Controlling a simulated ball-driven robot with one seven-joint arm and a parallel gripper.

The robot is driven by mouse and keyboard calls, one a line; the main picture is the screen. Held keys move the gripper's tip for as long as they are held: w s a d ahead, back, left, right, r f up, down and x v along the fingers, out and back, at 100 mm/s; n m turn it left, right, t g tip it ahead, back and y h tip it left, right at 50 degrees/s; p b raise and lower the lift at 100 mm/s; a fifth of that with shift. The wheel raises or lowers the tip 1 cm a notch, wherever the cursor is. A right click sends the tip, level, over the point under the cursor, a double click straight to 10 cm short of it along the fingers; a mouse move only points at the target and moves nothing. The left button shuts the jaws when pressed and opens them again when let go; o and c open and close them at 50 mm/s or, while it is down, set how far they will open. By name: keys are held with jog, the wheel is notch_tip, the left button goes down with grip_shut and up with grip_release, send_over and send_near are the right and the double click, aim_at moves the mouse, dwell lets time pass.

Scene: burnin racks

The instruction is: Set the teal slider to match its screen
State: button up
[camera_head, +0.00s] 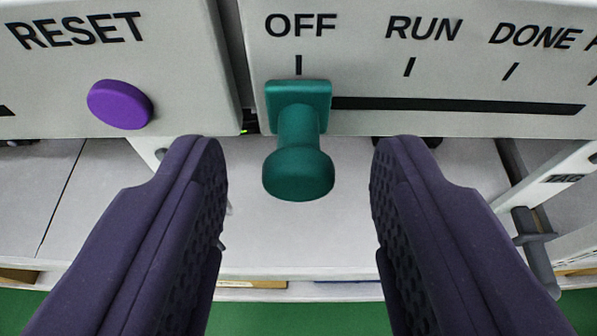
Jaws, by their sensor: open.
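The teal slider (298,150) is a square block with a round knob sticking out toward me. It sits at the left end of a dark slot (460,105), right under the OFF mark (299,65). Marks for RUN (410,66) and DONE (511,71) stand to its right, and a further label is cut off at the edge. My gripper (297,175) is open, with one dark purple finger on each side of the knob and a gap on both sides. No screen shows in this view.
A purple button (120,104) under the word RESET is on the panel at the left. A grey handle (537,250) by a TAG label is at the lower right. A pale shelf (300,235) lies below the panel, with green floor (295,318) beneath it.

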aim_at(388, 120)
grip_shut()
jog(key=shift+d, duration=1.85)
jog(key=shift+a, duration=0.15)
grip_release()
